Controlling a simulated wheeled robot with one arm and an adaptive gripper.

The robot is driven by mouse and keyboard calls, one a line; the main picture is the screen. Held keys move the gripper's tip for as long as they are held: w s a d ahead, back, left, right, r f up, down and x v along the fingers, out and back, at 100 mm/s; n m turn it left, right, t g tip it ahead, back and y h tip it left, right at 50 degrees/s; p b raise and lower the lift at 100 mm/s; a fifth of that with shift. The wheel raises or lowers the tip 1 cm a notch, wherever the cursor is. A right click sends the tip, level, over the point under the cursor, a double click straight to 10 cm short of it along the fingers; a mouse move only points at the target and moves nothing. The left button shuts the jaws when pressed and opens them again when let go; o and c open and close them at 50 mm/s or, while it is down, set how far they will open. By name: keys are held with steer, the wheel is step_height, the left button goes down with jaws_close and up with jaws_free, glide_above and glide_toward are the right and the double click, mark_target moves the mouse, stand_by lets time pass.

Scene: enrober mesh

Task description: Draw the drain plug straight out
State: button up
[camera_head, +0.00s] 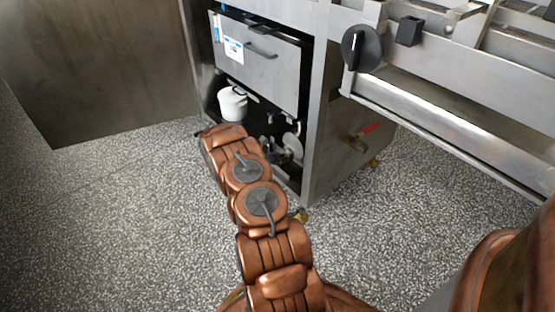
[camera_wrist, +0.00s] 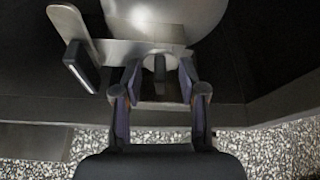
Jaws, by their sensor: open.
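In the wrist view a small grey stub (camera_wrist: 160,66), which looks like the drain plug, stands under a rounded pale steel vessel (camera_wrist: 165,14). My gripper (camera_wrist: 160,78) is open, with one fingertip on each side of the stub. I see a gap on both sides, and I cannot tell how deep the stub sits between the fingers. In the head view my arm reaches into the lower opening of the steel cabinet (camera_head: 322,110). My arm and the shadow there hide most of the gripper and the plug.
A flat metal bracket with a dark-edged handle (camera_wrist: 82,66) lies left of the fingers. A white pot (camera_head: 232,103) stands inside the cabinet, below a drawer front (camera_head: 258,60). A red-handled valve (camera_head: 370,128) sticks out on the cabinet's right side. The speckled floor (camera_head: 120,220) is clear.

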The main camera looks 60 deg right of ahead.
jaws_close()
steer(key=shift+a, duration=0.1)
stand_by(0.3)
steer(key=w+a, duration=0.1)
steer(key=a, duration=0.5)
steer(key=shift+w+p, duration=0.35)
steer(key=shift+p, duration=0.05)
stand_by(0.6)
stand_by(0.4)
